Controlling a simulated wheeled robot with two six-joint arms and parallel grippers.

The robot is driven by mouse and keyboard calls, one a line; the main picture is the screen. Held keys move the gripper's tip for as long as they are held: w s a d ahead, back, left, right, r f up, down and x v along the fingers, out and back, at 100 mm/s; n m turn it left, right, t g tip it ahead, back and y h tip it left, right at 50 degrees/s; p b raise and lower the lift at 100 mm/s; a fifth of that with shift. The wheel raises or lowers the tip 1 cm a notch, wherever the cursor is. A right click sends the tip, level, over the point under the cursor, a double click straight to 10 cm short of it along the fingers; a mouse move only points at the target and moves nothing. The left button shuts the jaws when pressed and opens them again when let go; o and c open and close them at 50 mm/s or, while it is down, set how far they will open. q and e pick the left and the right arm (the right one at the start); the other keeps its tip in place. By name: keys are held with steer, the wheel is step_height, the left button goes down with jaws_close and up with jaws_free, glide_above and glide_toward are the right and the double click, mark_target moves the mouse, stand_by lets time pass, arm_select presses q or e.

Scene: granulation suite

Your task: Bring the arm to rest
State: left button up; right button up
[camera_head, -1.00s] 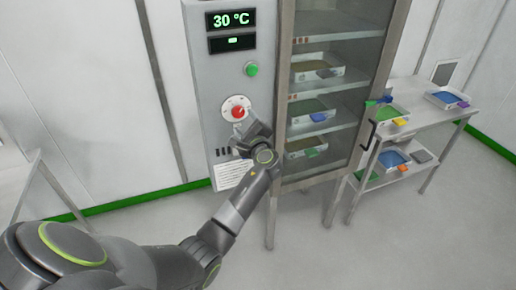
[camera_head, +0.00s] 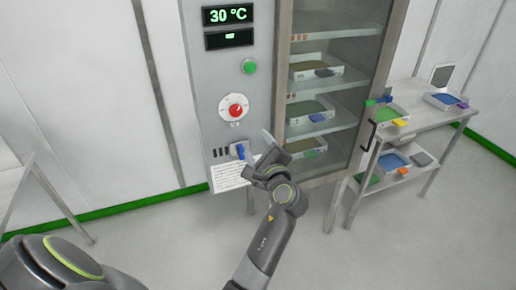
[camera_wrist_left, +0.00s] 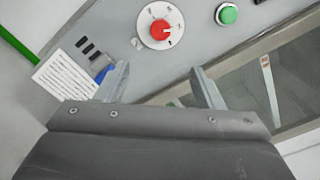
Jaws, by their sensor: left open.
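My left gripper (camera_head: 262,158) is in front of the lower part of the grey control panel (camera_head: 210,100), low and to the right of the red knob (camera_head: 236,112). In the left wrist view my gripper (camera_wrist_left: 163,85) has its two fingers spread with nothing between them. The red knob on its white dial also shows there (camera_wrist_left: 160,30), beyond the fingertips and apart from them. A blue part (camera_head: 240,150) on the panel sits just left of the gripper, partly hidden by a finger in the wrist view. My right gripper is not in view.
The cabinet (camera_head: 284,90) with a glass door holds several trays (camera_head: 316,68) on shelves. A green button (camera_head: 249,67) and a display (camera_head: 228,15) reading 30 °C are above the knob. A steel table (camera_head: 440,120) with trays stands right. The floor (camera_head: 400,240) in front is clear.

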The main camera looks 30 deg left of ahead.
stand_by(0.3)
arm_select(q)
step_height(320, 180, down, 22)
steer(key=d+g+h, duration=0.1)
steer(key=d+h, duration=0.1)
steer(key=h, duration=0.3)
steer(key=s+f+n+g+h+b, duration=0.1)
steer(key=s+f+h, duration=0.1)
steer(key=s+f, duration=0.5)
steer(key=s+f+n+g+h, duration=0.2)
steer(key=f, duration=0.8)
steer(key=s+f+n+g+h+b, duration=0.1)
steer(key=s+f+n+g+h, duration=0.35)
steer(key=s+f, duration=1.35)
steer(key=s+a+f+n+g, duration=0.1)
steer(key=s+n, duration=0.3)
steer(key=s, duration=0.7)
steer(key=s+a+f+n+g, duration=0.1)
steer(key=s+f+n, duration=0.3)
steer(key=s, duration=0.8)
steer(key=shift+s+a+f+n+y+b, duration=0.15)
steer(key=shift+a+f+n+y+b, duration=0.1)
steer(key=shift+a+n+y+b, duration=0.25)
steer(key=shift+a, duration=0.15)
